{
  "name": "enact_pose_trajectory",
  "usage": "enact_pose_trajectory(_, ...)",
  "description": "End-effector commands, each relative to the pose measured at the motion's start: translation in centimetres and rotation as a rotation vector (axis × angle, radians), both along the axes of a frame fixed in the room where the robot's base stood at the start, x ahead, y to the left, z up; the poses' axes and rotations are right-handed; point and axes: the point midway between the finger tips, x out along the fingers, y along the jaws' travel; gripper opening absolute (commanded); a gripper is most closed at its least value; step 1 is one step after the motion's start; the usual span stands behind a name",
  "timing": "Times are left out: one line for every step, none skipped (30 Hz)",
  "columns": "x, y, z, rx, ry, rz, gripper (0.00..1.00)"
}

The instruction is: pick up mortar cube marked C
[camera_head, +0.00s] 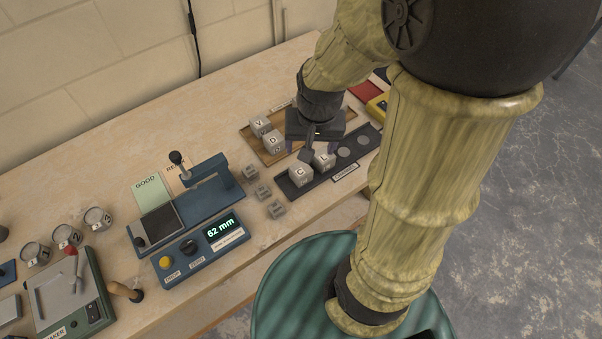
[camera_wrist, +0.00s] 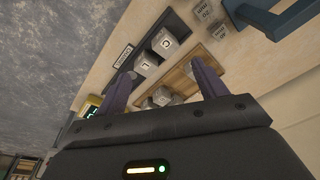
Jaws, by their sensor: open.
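The mortar cube marked C (camera_head: 299,173) is grey and sits at the near left end of a dark tray (camera_head: 329,172). Cube L (camera_head: 323,158) stands just right of it. In the wrist view, cube C (camera_wrist: 164,43) lies beyond cube L (camera_wrist: 146,63), with its letter showing. My gripper (camera_head: 309,147) is above the trays, behind and slightly right of cube C. In the wrist view my gripper (camera_wrist: 163,82) has its two purple fingers wide apart, with nothing between the tips. Cube C is apart from both fingers.
A wooden tray (camera_head: 252,137) behind holds cubes V (camera_head: 261,126) and D (camera_head: 273,141). Several small grey blocks (camera_head: 264,192) stand left of the dark tray. A blue gauge (camera_head: 205,245) reading 62 mm is farther left. The table's front edge runs close to the dark tray.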

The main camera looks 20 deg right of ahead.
Motion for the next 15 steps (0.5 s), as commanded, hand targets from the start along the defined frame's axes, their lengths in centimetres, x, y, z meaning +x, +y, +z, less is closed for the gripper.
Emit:
enact_pose_trajectory(1.0,-0.2,-0.4,0.023,0.024,-0.104,0.71)
enact_pose_trajectory(1.5,-0.3,-0.5,0.038,0.041,-0.175,0.71)
enact_pose_trajectory(2.1,-0.4,-0.6,0.057,0.065,-0.271,0.71)
enact_pose_trajectory(2.6,-0.5,-0.6,0.071,0.083,-0.343,0.71)
enact_pose_trajectory(3.1,-0.6,-0.7,0.084,0.102,-0.417,0.71)
enact_pose_trajectory(3.7,-0.7,-0.7,0.1,0.127,-0.511,0.71)
enact_pose_trajectory(4.1,-0.7,-0.7,0.111,0.145,-0.579,0.71)
enact_pose_trajectory(4.5,-0.8,-0.7,0.122,0.163,-0.644,0.71)
enact_pose_trajectory(5.0,-0.9,-0.7,0.131,0.184,-0.72,0.71)
enact_pose_trajectory(5.3,-0.9,-0.7,0.138,0.198,-0.771,0.71)
enact_pose_trajectory(5.5,-0.9,-0.7,0.143,0.211,-0.815,0.71)
enact_pose_trajectory(5.8,-1.0,-0.6,0.149,0.225,-0.864,0.71)
enact_pose_trajectory(6.0,-1.0,-0.6,0.152,0.234,-0.892,0.71)
enact_pose_trajectory(6.1,-1.0,-0.5,0.155,0.239,-0.915,0.71)
enact_pose_trajectory(6.2,-1.0,-0.5,0.156,0.245,-0.935,0.71)
